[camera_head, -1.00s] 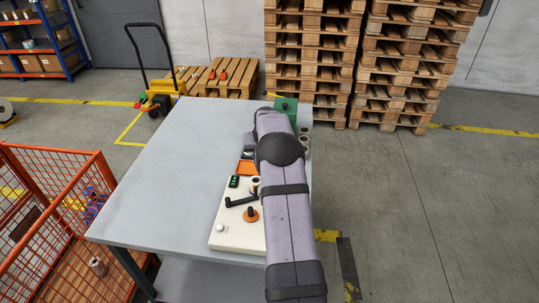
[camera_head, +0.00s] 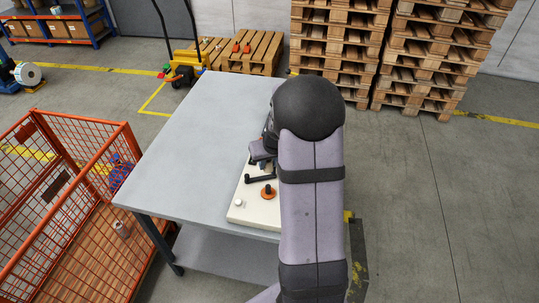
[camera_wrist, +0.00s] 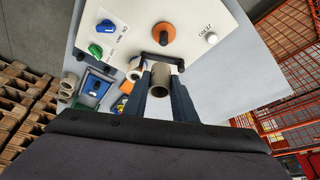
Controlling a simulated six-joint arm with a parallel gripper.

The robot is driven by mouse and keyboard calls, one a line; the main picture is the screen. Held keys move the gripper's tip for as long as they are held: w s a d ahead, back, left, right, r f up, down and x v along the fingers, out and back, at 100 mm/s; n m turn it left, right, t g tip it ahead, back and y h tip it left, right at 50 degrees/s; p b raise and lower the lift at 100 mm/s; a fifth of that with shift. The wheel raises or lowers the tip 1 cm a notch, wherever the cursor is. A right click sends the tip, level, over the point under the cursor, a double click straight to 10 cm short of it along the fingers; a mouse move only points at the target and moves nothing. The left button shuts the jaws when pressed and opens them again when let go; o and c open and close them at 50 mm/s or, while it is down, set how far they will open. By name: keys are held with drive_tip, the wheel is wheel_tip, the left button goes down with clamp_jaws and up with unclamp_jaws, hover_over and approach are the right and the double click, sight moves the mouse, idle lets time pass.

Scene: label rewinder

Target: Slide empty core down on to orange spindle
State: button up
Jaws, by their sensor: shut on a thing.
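The orange spindle (camera_head: 268,191), an orange disc with a dark post, stands on the white machine panel (camera_head: 243,204). It also shows in the wrist view (camera_wrist: 164,34), beyond my gripper, with nothing on it. My gripper (camera_wrist: 160,86) is shut on an empty brown core (camera_wrist: 160,78), whose open end faces the wrist camera. The core is apart from the spindle in the picture; its height above the panel is hard to tell. In the head view my arm hides the core and most of the gripper.
A black bar (camera_head: 261,179) lies between core and spindle in the wrist view. A pale roll (camera_wrist: 135,70) is just left of the core. Blue (camera_wrist: 104,26) and green (camera_wrist: 95,50) knobs are on the panel. More cores (camera_wrist: 67,84) stand at left. The grey table (camera_head: 190,150) is clear at left.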

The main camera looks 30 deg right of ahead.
sight(268, 186)
drive_tip(key=shift+f, duration=0.2)
drive_tip(key=shift+f+b, duration=4.8)
drive_tip(key=shift+f, duration=0.95)
drive_tip(key=o, duration=0.8)
drive_tip(key=shift+s, duration=0.1)
drive_tip(key=shift+s+a+f+b, duration=0.1)
drive_tip(key=shift+s+a+b, duration=0.2)
drive_tip(key=shift+s+b, duration=0.55)
drive_tip(key=shift+s+a+f+b, duration=0.1)
drive_tip(key=shift+s+a+b, duration=0.15)
drive_tip(key=shift+s+b, duration=0.6)
drive_tip(key=shift+s+a+r+b, duration=0.1)
drive_tip(key=shift+s+a+b, duration=0.15)
drive_tip(key=shift+s, duration=0.6)
drive_tip(key=shift+s+a+r+b, duration=0.15)
drive_tip(key=shift+s+b, duration=0.2)
drive_tip(key=shift+s, duration=0.45)
drive_tip(key=shift+a+f, duration=0.1)
